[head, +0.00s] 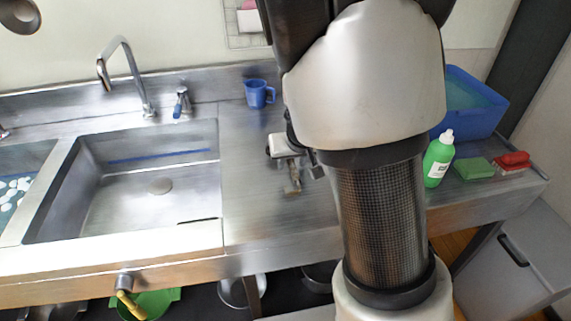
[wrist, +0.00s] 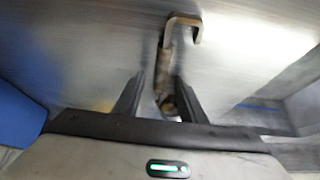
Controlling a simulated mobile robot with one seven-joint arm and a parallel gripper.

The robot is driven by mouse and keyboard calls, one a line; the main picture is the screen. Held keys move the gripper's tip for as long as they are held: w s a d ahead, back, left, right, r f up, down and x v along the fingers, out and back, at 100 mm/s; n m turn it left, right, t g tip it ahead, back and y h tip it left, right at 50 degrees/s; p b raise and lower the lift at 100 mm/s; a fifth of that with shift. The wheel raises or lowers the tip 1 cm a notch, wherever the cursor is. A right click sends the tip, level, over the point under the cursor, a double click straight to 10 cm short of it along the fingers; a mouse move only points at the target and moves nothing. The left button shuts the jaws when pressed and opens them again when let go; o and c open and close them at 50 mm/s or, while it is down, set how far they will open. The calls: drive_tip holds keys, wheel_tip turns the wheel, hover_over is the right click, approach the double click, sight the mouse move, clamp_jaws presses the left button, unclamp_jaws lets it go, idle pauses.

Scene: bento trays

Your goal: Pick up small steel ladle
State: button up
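The small steel ladle (wrist: 168,58) shows in the wrist view with its hooked end pointing away from my gripper. Its lower part lies between my two dark fingers, nearer the right one. My gripper (wrist: 160,82) is open, with a visible gap between the left finger and the ladle. In the head view the ladle (head: 294,180) is a small brownish shape just below my gripper (head: 291,160), over the steel counter right of the sink. The wrist view is blurred, so I cannot tell whether the ladle touches the counter or the right finger.
The sink (head: 150,190) lies to the left. A blue mug (head: 258,94) stands behind my gripper. A green bottle (head: 438,160), a green sponge (head: 474,168), a red-topped brush (head: 512,161) and a blue bin (head: 470,100) are at the right. Counter around the ladle is clear.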

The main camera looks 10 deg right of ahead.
sight(292, 164)
clamp_jaws()
wheel_tip(292, 164, up, 10)
drive_tip(key=p, duration=0.7)
